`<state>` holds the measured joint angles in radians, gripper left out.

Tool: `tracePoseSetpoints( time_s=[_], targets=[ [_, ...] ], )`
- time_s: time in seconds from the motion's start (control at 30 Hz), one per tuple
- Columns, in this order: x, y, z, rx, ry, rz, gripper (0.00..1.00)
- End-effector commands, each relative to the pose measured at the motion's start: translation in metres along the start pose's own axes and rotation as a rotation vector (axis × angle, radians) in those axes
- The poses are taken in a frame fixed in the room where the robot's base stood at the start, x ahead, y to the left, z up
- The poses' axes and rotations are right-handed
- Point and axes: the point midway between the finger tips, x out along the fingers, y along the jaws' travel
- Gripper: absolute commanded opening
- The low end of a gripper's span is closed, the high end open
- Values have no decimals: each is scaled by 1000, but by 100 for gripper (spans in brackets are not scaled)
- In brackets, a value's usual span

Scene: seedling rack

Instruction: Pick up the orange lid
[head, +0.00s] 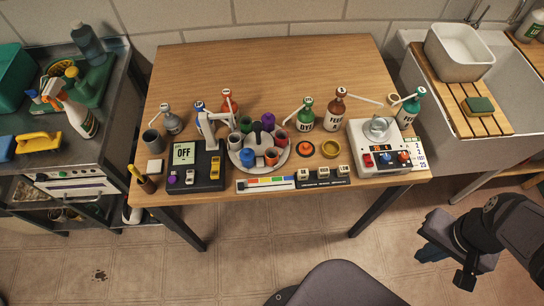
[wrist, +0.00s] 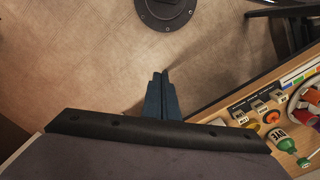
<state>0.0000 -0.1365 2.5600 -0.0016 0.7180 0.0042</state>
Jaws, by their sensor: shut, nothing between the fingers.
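The orange lid (head: 306,146) lies on the wooden table, near the front middle, with a dark ring around it. It sits between the round tray of cups and a yellow ring, behind a row of small labelled blocks. It also shows in the wrist view, an orange disc (wrist: 271,117) at the right. My gripper (head: 465,280) is at the lower right in the head view, off the table's front right side and well apart from the lid. In the wrist view, its fingers (wrist: 160,75) are together over the floor, with nothing between them.
The round tray (head: 247,167) of cups stands left of the lid. Pump bottles, such as the green one (head: 305,118) and brown one (head: 335,112), stand behind it. A white device (head: 362,150) is to the right. The yellow ring (head: 331,149) is close beside it. The table's back is clear.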

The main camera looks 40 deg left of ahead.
Motion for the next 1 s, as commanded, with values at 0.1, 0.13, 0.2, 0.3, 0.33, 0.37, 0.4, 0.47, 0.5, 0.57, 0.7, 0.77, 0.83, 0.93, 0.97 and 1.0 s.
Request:
tracePoseSetpoints(
  time_s=[0.1,0.13,0.2,0.3,0.33,0.37,0.4,0.47,0.5,0.57,0.7,0.77,0.83,0.93,0.97,1.0],
  targets=[
    [0,0,0,0,0,0,5],
    [0,0,0,0,0,0,12],
    [0,0,0,0,0,0,29],
    [0,0,0,0,0,0,42],
    [0,0,0,0,0,0,42],
    [0,0,0,0,0,0,42],
    [0,0,0,0,0,0,42],
    [0,0,0,0,0,0,42],
    [0,0,0,0,0,0,42],
    [0,-1,-1,-2,1,1,42],
    [5,-8,-12,-20,10,8,42],
    [8,-16,-22,-36,19,15,42],
    [13,-29,-39,-61,37,26,42],
    [21,-61,-67,-104,72,43,42],
    [23,-73,-75,-119,85,48,42],
    [26,-91,-86,-139,105,53,42]
  ],
)
